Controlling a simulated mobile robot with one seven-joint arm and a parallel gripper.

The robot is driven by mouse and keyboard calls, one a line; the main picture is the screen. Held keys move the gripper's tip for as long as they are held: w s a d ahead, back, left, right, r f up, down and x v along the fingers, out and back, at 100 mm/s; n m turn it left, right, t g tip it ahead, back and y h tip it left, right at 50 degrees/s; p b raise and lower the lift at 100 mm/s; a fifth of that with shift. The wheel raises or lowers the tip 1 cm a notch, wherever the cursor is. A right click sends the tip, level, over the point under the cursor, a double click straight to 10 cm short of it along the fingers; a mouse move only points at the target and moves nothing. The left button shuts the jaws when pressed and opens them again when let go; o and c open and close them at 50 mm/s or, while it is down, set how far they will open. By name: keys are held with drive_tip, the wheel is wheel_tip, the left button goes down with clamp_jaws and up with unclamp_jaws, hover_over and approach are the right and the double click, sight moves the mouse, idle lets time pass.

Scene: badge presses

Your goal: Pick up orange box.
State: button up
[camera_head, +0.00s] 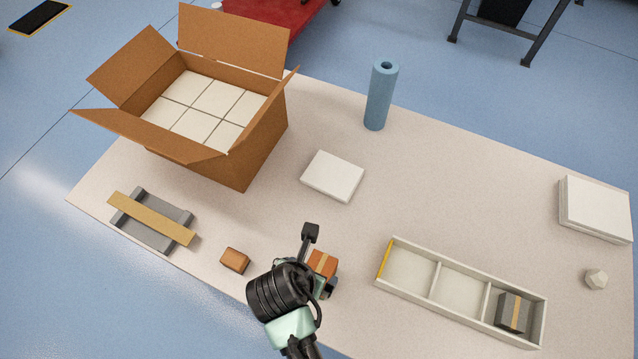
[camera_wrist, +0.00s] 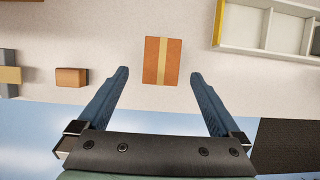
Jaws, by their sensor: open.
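An orange box (camera_head: 322,264) with a yellow-tan stripe lies on the table near its front edge. In the head view my arm partly covers it. In the wrist view the orange box (camera_wrist: 162,61) shows whole, just beyond my fingertips and between their lines. My gripper (camera_wrist: 158,72) is open and empty, with one blue finger to each side. A smaller plain orange-brown block (camera_head: 235,260) lies to the left of the striped box; it also shows in the wrist view (camera_wrist: 71,77).
A white tray (camera_head: 432,301) with three compartments lies to the right, with a dark striped box (camera_head: 513,312) in its right one. A grey stand with a tan bar (camera_head: 150,217) and an open carton (camera_head: 262,150) are left. A white slab (camera_head: 332,175) and blue cylinder (camera_head: 380,97) stand behind.

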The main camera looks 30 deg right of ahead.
sight(319, 270)
drive_tip(key=x, duration=0.3)
drive_tip(key=shift+f, duration=0.1)
drive_tip(key=shift+s+p+x, duration=0.2)
drive_tip(key=shift+p+x, duration=0.2)
drive_tip(key=shift+x, duration=2.25)
drive_tip(key=c, duration=1.3)
